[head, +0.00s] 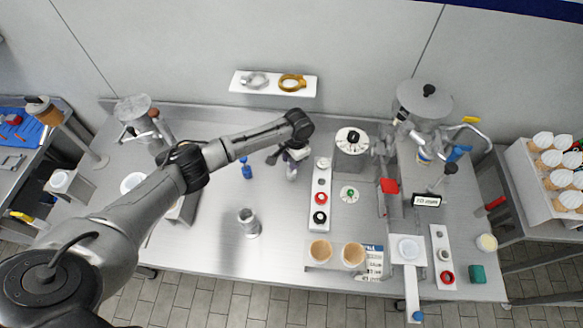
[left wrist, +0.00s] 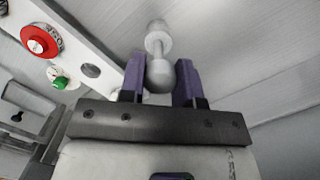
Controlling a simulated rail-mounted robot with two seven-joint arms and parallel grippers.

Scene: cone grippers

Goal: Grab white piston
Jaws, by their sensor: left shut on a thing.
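The white piston (left wrist: 158,40) shows in the left wrist view as a pale rod with rounded, thicker ends. My left gripper (left wrist: 160,76) has its two purple fingers shut on the piston's near end, and the far end sticks out beyond the fingertips. In the head view my left gripper (head: 291,173) is over the table, just left of the white rack (head: 320,222). The piston is too small there to tell from the fingers. The wrist view shows the rack (left wrist: 112,57) with a red knob (left wrist: 41,40) and an empty round hole. My right gripper is not in view.
A blue item (head: 246,171) and a metal cylinder (head: 248,222) stand left of the rack. A white round container (head: 351,141) stands at its right. Two cones (head: 320,250) sit at the front. A machine (head: 425,103) stands at the back right.

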